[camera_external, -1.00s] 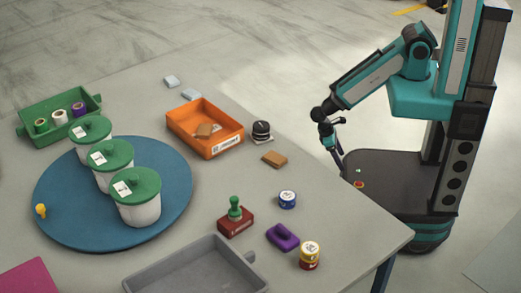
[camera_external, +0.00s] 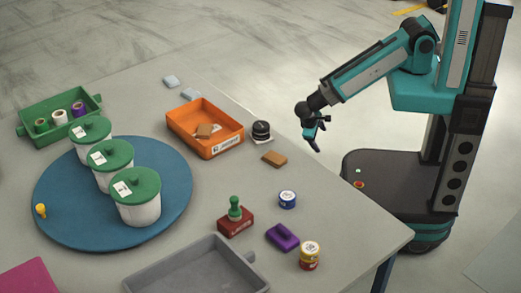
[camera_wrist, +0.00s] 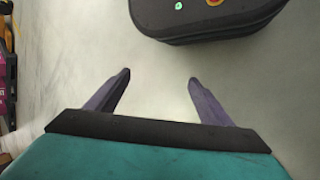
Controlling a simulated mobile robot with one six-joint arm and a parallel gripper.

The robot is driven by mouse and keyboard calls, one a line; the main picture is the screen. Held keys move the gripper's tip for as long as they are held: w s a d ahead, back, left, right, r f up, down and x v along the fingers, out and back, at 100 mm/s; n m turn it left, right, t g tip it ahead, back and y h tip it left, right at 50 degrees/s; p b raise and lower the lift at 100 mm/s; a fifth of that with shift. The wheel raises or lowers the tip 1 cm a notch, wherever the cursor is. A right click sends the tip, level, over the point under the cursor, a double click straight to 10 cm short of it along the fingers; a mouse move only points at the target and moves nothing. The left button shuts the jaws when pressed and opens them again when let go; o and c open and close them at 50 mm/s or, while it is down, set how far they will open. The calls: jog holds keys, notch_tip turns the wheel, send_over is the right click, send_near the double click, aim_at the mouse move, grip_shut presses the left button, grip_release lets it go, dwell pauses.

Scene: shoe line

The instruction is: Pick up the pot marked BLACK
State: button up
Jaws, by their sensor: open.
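A small black round pot (camera_external: 261,130) with a pale band stands near the table's far right edge, right of the orange tray; its lettering is too small to read. A blue-and-white pot (camera_external: 288,199) and a yellow-and-red pot or stack (camera_external: 309,254) stand nearer the front. Three white tubs with green lids (camera_external: 138,197) stand on a blue round board, their labels unreadable. My gripper (camera_external: 319,136) is off the table's right edge, to the right of the black pot. In the wrist view it is open and empty (camera_wrist: 159,80), over the floor.
An orange tray (camera_external: 201,143) holds brown pieces. A brown block (camera_external: 274,159), a green-handled stamp (camera_external: 236,218), a purple block (camera_external: 283,237) and a grey tray (camera_external: 150,283) are on the table. A green crate (camera_external: 28,117) is at back left.

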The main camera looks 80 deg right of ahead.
aim_at(266, 129)
jog(key=w+a+r+m+t+h+p, duration=0.1)
jog(key=w+a+r+m+t+h, duration=0.3)
jog(key=w+r, duration=0.5)
jog(key=w+a+r+m+t+h, duration=0.25)
jog(key=w+a+r, duration=0.35)
jog(key=r, duration=0.5)
jog(key=a+t+b, duration=0.2)
jog(key=a+b, duration=0.3)
jog(key=a+r+t+y+b, duration=0.1)
jog(key=a+t+b, duration=0.1)
jog(key=a+b, duration=0.4)
jog(key=a+t+b, duration=0.2)
jog(key=a+b, duration=0.3)
jog(key=a, duration=0.1)
jog(key=shift+a+r+n+t, duration=0.15)
jog(key=shift+n+t, duration=0.1)
jog(key=shift+t, duration=0.1)
jog(key=shift+s+a+t+b, duration=0.3)
jog(key=shift+a+b, duration=0.35)
jog(key=shift+b, duration=0.2)
jog(key=shift+s+a+r, duration=0.1)
jog(key=shift+a, duration=0.15)
jog(key=shift+x, duration=4.35)
jog(key=shift+a, duration=0.1)
